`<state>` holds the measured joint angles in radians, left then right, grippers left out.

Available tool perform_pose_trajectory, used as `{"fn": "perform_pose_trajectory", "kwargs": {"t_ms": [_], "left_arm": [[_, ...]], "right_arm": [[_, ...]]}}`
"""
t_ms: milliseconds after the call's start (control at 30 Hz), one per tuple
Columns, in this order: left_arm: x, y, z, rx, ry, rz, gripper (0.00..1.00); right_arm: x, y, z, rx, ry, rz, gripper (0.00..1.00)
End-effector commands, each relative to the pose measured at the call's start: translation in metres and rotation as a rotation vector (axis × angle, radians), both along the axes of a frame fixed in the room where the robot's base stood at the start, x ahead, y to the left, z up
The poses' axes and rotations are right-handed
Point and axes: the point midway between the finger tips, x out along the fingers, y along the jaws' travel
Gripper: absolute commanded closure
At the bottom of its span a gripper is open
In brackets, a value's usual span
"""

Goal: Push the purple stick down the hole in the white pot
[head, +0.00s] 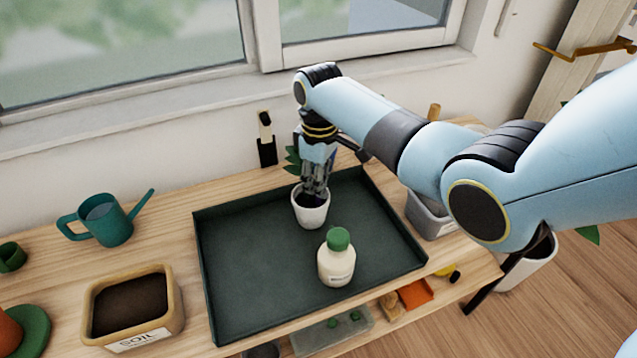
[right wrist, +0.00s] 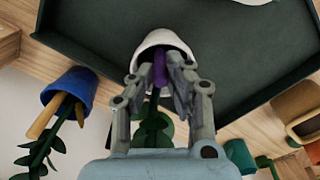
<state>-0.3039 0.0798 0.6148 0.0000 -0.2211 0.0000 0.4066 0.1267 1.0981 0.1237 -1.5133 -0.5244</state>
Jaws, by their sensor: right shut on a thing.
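The white pot (head: 311,214) stands upright on the dark green tray, left of the cream bottle. Its rim and dark inside also show in the right wrist view (right wrist: 150,42). My right gripper (head: 316,188) points down at the pot's mouth. It is shut on the purple stick (right wrist: 160,68), which shows between its fingers at the pot's opening. The stick's lower end is hidden, so I cannot tell how deep it sits. Green leaves (head: 293,160) show beside the gripper; I cannot tell what bears them. My left gripper is not in view.
The cream bottle (head: 337,265) with a green cap stands close by on the tray (head: 260,290). A teal watering can (head: 108,222) and a soil box (head: 172,322) stand to the left. A blue pot (right wrist: 70,88) with a plant shows in the right wrist view.

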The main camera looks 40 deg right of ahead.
Motion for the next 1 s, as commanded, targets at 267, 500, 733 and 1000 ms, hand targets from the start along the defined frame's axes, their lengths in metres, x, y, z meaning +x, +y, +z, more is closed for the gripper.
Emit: {"fn": "perform_pose_trajectory", "kwargs": {"t_ms": [267, 500, 733, 1000], "left_arm": [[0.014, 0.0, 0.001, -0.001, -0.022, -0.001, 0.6], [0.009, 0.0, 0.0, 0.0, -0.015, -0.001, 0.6], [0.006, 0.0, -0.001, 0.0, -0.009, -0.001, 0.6], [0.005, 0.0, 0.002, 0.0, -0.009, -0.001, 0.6]], "right_arm": [[0.0, 0.0, -0.005, 0.0, -0.002, 0.001, 1.0], [0.0, 0.0, -0.007, 0.0, -0.001, 0.001, 0.74], [0.0, 0.0, -0.007, 0.0, -0.001, 0.001, 0.63], [0.001, 0.0, 0.006, 0.0, -0.003, 0.001, 0.63]]}}
